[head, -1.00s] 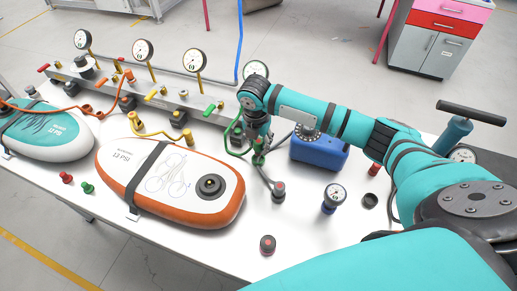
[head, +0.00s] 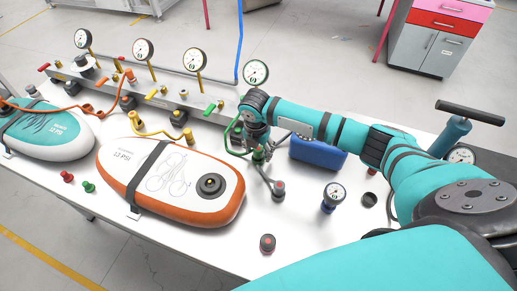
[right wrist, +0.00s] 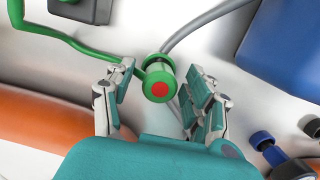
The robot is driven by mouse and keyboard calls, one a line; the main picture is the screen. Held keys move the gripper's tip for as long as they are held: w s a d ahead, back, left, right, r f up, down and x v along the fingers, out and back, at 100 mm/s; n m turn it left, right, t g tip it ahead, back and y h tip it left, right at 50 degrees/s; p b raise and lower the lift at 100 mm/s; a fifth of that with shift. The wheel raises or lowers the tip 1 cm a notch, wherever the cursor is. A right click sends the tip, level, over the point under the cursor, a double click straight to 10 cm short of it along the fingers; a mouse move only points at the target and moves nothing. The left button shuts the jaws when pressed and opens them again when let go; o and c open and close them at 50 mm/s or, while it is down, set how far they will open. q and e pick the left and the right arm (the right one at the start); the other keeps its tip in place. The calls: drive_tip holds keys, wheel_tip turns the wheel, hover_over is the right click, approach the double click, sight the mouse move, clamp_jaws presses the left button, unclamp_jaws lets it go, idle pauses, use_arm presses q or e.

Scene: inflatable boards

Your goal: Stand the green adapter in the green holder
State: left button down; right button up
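The green adapter (right wrist: 159,82), a green fitting with a red end, is between the fingers of my right gripper (right wrist: 160,104) in the right wrist view. The fingers are spread, with a visible gap at the left. A green hose (right wrist: 75,42) runs from the adapter to the upper left. In the head view the adapter (head: 258,157) is just below my right gripper (head: 254,142). A dark block (right wrist: 82,8) stands at the upper left of the wrist view; I cannot tell whether it is the green holder. My left gripper is out of view.
An orange-rimmed board (head: 205,215) lies left of the gripper. A blue box (head: 318,152) is close on the right. A grey hose (right wrist: 205,20) runs beside the adapter. A blue-based gauge (head: 333,196) and a black-and-red fitting (head: 268,243) stand nearer the front.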

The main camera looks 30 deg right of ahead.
sight(257, 151)
wheel_tip(257, 151, up, 12)
drive_tip(key=s+a+b, duration=0.1)
drive_tip(key=shift+r, duration=0.15)
idle(0.3)
idle(0.4)
